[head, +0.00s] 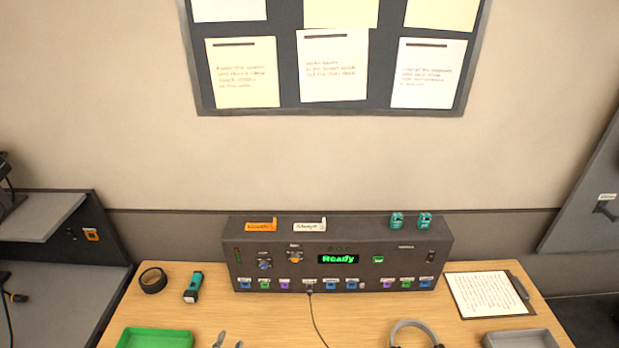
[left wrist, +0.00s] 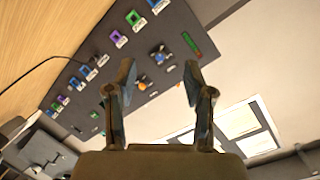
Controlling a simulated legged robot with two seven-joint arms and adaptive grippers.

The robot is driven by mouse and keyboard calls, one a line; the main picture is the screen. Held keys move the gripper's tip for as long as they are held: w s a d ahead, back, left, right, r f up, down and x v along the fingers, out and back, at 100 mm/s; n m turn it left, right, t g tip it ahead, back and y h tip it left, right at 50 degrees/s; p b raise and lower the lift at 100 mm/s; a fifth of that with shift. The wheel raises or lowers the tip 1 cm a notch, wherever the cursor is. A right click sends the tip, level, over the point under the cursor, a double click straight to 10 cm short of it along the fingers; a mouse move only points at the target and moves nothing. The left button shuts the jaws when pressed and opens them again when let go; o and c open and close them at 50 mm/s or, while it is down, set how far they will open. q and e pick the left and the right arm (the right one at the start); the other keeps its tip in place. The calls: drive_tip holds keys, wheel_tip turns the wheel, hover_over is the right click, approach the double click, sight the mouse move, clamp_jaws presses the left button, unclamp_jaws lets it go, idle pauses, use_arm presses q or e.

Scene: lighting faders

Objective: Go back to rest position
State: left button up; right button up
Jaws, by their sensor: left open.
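The dark control console (head: 300,275) stands at the back of the wooden table, and its green display (head: 338,259) reads "Ready". My left gripper (head: 228,343) shows only its fingertips at the bottom edge of the head view, in front of the console and apart from it. In the left wrist view my left gripper (left wrist: 159,78) has its two fingers spread with nothing between them. The console (left wrist: 110,65) lies beyond them, seen tilted, with its row of coloured sockets. My right gripper is in neither view.
A tape roll (head: 153,280), a teal flashlight (head: 193,287) and a green tray (head: 155,338) are at the left. Headphones (head: 413,325), a clipboard (head: 488,294) and a grey tray (head: 520,339) are at the right. A black cable (head: 316,322) runs forward from the console.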

use_arm(q)
drive_tip(key=s+d+f+n+g, duration=0.15)
drive_tip(key=s+g, duration=0.25)
drive_tip(key=s, duration=0.4)
drive_tip(key=s+f+n+g, duration=0.3)
drive_tip(key=s+g, duration=0.1)
drive_tip(key=s, duration=0.4)
drive_tip(key=s+f+n+g, duration=0.2)
drive_tip(key=s+g, duration=0.2)
drive_tip(key=s, duration=0.4)
wheel_tip(320, 180, down, 28)
drive_tip(key=s+g+b, duration=0.1)
drive_tip(key=b, duration=0.4)
drive_tip(key=s+f+b, duration=0.2)
drive_tip(key=s+f, duration=0.5)
drive_tip(key=f, duration=0.4)
drive_tip(key=s+a+f+g+b, duration=0.1)
drive_tip(key=s+f+b, duration=0.2)
drive_tip(key=s+f, duration=0.4)
wheel_tip(320, 180, down, 4)
drive_tip(key=shift+s+a+f, duration=0.1)
drive_tip(key=shift+s+a, duration=0.15)
drive_tip(key=shift+s, duration=0.05)
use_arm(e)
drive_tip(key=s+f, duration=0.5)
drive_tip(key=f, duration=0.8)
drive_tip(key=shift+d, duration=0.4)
